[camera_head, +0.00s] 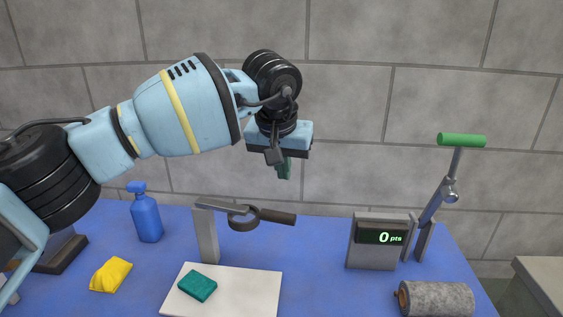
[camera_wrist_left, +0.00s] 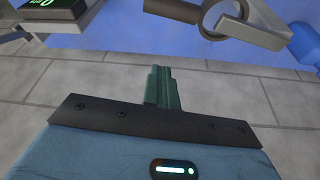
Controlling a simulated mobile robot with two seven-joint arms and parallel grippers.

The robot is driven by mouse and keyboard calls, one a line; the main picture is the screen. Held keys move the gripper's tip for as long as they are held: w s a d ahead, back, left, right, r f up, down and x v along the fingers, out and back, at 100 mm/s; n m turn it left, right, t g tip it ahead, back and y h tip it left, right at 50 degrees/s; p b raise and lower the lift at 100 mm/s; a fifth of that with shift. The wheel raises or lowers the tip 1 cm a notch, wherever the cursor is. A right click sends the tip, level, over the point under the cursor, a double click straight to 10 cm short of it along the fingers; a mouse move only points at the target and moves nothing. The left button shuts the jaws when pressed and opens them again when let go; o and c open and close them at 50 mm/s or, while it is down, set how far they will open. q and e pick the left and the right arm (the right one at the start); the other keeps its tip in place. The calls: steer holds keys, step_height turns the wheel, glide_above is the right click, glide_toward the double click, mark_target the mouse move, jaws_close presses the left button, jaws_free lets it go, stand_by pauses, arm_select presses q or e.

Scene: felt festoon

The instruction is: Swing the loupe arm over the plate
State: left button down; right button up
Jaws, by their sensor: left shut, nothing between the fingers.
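The loupe arm (camera_head: 225,207) is a grey bar on an upright grey post (camera_head: 207,240), with a dark ring lens (camera_head: 243,217) and a dark handle (camera_head: 278,217) pointing right. In the head view it shows just above the back edge of the white plate (camera_head: 245,290). Its ring also shows at the top of the left wrist view (camera_wrist_left: 228,14). My left gripper (camera_head: 284,170) has green fingers, shut and empty, above the handle in the picture and apart from it. The shut fingers also show in the wrist view (camera_wrist_left: 163,85). My right gripper is not in view.
A teal sponge (camera_head: 197,286) lies on the plate. A blue spray bottle (camera_head: 146,213) and yellow cloth (camera_head: 111,275) are left. A grey display box (camera_head: 377,258) reading "0 pts", a green-handled lever (camera_head: 461,140) and a grey roll (camera_head: 437,299) are right. Blue table is clear between plate and box.

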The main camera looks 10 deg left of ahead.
mark_target(244, 213)
arm_select(q)
step_height(244, 213, down, 6)
steer(key=s+p, duration=0.1)
steer(key=s, duration=0.1)
steer(key=shift+f, duration=0.15)
steer(key=shift+a, duration=0.1)
stand_by(0.4)
steer(key=shift+s, duration=0.1)
